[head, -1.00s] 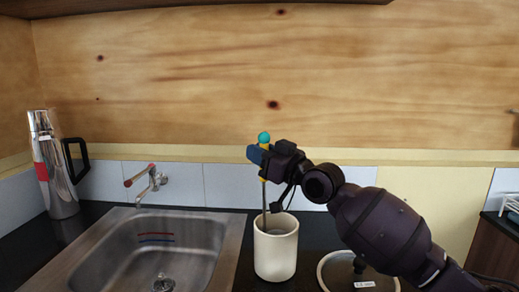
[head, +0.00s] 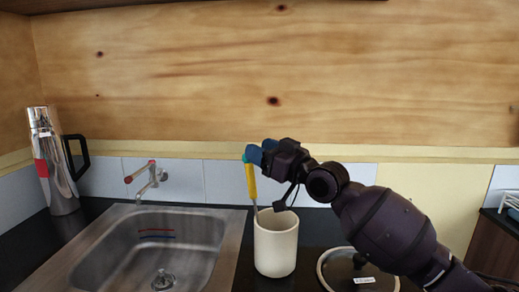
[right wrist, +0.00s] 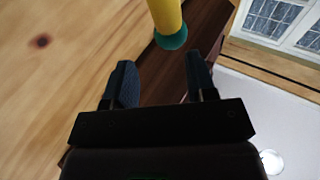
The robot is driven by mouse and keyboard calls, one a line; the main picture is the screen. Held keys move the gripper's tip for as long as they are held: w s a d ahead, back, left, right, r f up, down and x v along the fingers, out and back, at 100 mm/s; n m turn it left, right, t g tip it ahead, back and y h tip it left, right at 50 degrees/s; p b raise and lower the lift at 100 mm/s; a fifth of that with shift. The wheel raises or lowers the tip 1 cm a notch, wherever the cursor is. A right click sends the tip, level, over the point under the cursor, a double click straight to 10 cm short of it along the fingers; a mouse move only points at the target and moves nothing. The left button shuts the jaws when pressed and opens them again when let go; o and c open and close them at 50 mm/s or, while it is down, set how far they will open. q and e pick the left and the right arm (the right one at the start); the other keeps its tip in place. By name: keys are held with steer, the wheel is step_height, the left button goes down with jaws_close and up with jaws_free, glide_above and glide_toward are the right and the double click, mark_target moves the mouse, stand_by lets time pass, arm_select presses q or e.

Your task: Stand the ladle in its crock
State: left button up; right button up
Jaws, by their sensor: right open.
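The ladle has a yellow handle (head: 251,182) with a teal end and a thin metal shaft. It stands in the cream crock (head: 276,248), its shaft going down inside the rim and its handle leaning a little left. The ladle's lower end is hidden inside the crock. My right gripper (head: 259,154) is open beside the top of the handle, above the crock. In the right wrist view, the handle's teal end (right wrist: 172,40) shows beyond the open, empty fingers (right wrist: 160,75), not clasped by them. My left gripper is not in view.
A steel sink (head: 222,250) with a red-tipped tap (head: 150,180) lies left of the crock. A steel flask (head: 55,165) stands at the far left. A round lid (head: 340,270) lies right of the crock, partly under my right arm. Dark worktop shows between them.

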steer(key=v, duration=1)
stand_by(0.6)
